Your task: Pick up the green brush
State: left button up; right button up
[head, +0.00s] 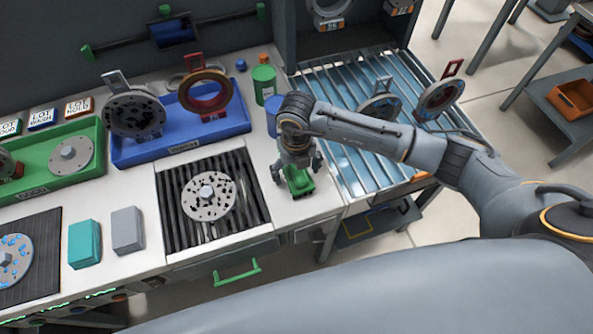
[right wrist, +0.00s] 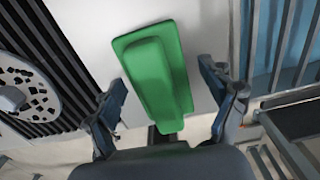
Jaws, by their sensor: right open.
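The green brush (head: 300,181) lies on the white counter, to the right of the black slatted grate. In the right wrist view the brush (right wrist: 155,75) shows as a green block with a raised narrower part on a flat base. My right gripper (head: 297,172) is above the brush in the head view, pointing down. In the right wrist view its two fingers (right wrist: 168,105) are spread apart, with the near end of the brush between them. Whether the fingers touch the brush is not clear. My left gripper is not in view.
A slatted grate (head: 172,215) with a speckled disc (head: 208,196) is left of the brush. A green canister (head: 264,82) and blue cylinder (head: 272,116) stand behind. The blue tray (head: 235,122) holds rings. A roller conveyor (head: 345,85) is to the right. The counter's front edge is close.

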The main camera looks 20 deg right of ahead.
jog(key=shift+c, duration=0.6)
jog(key=c, duration=1.2)
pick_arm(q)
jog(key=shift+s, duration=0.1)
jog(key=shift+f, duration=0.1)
pick_arm(e)
jog(key=shift+r, duration=0.1)
